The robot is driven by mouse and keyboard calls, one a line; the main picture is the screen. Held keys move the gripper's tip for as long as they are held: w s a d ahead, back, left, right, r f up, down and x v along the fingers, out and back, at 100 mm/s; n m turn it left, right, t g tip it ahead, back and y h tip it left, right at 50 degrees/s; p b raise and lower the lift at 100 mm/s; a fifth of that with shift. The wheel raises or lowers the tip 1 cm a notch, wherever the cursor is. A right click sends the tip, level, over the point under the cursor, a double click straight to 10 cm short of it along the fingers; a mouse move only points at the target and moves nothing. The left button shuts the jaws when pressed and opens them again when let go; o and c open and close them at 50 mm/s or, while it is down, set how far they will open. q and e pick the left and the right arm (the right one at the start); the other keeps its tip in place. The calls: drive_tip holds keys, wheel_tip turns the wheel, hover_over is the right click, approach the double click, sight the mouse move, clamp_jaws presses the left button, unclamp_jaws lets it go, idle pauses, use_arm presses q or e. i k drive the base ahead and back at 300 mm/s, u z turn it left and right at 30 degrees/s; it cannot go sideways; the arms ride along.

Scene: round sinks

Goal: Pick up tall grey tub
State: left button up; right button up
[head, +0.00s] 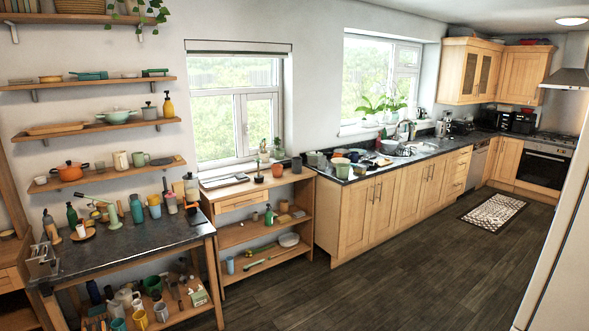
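I cannot single out one tall grey tub for certain. A small dark grey upright container (296,164) stands at the right end of the wooden side table, by the kitchen counter. A grey lidded jar (150,111) stands on the middle wall shelf, next to a yellow bottle (168,104). A greyish-green tub (312,158) stands at the near end of the kitchen counter, among bowls and pots. All are small and far off in the head view. Neither of my grippers is in view.
A dark-topped table (120,245) crowded with bottles and cups is at left. The wooden side table (262,187) and long kitchen counter (400,168) line the wall. A patterned mat (493,211) lies on open dark floor. A pale panel (560,240) stands at right.

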sight(296, 162)
drive_tip(key=z, duration=0.25)
drive_tip(key=i, duration=4.05)
drive_tip(key=u, duration=0.2)
